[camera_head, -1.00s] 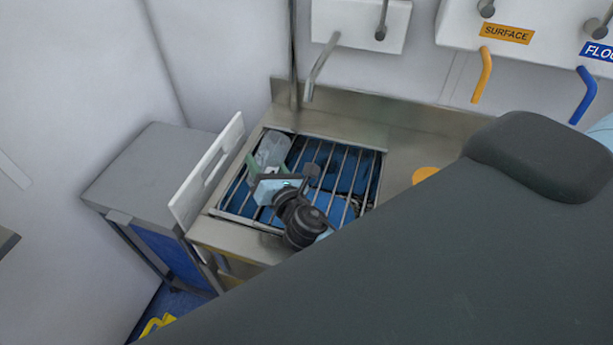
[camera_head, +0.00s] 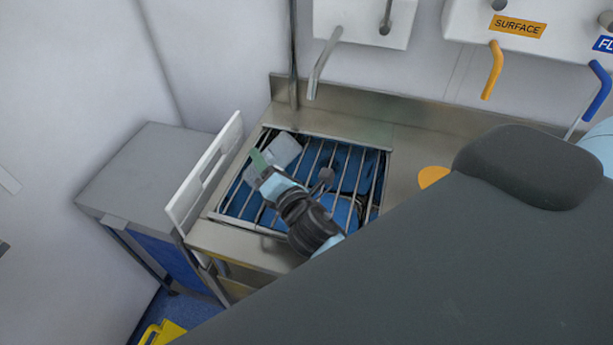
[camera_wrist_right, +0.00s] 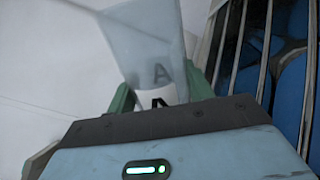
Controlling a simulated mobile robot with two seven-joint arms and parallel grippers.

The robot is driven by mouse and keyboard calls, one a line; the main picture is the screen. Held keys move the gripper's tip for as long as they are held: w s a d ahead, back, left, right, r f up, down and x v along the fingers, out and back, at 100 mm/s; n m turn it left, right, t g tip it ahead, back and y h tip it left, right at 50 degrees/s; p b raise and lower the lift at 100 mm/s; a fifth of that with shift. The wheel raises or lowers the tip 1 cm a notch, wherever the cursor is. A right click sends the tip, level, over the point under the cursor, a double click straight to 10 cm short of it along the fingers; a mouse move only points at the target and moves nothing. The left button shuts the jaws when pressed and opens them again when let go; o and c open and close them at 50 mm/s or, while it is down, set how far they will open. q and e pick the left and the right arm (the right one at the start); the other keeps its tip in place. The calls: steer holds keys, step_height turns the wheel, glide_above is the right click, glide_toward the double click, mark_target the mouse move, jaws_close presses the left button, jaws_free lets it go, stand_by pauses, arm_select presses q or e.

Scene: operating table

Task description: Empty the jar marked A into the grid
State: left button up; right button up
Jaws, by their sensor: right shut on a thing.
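The jar (camera_head: 281,149) is a translucent vessel near the back left corner of the grid in the head view. In the right wrist view the jar (camera_wrist_right: 150,45) has a black letter A on its wall and a white label below. My right gripper (camera_head: 262,163) is shut on the jar, with green fingers on either side of it. The jar looks tilted; its contents cannot be made out. The grid (camera_head: 348,168) is a row of metal bars over a blue-looking basin. My left gripper is not in view.
A tap spout (camera_head: 323,70) hangs behind. An orange disc (camera_head: 432,176) lies on the steel counter (camera_head: 405,150) to the right. A grey cabinet (camera_head: 140,170) is at left.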

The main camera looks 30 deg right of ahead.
steer(key=shift+f, duration=0.2)
steer(key=shift+r+m, duration=0.3)
steer(key=shift+f+b, duration=0.25)
steer(key=shift+b, duration=0.1)
steer(key=shift+r, duration=0.15)
steer(key=shift+f+m, duration=0.2)
steer(key=shift+m, duration=0.1)
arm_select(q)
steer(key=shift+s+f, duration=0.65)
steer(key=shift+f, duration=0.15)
arm_select(e)
steer(key=shift+r, duration=0.15)
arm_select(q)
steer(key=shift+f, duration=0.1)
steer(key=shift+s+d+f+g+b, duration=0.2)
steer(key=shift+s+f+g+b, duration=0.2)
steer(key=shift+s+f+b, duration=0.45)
arm_select(e)
steer(key=shift+f+m, duration=0.25)
steer(key=shift+m, duration=0.95)
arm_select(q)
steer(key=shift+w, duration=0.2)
arm_select(e)
steer(key=shift+r, duration=0.1)
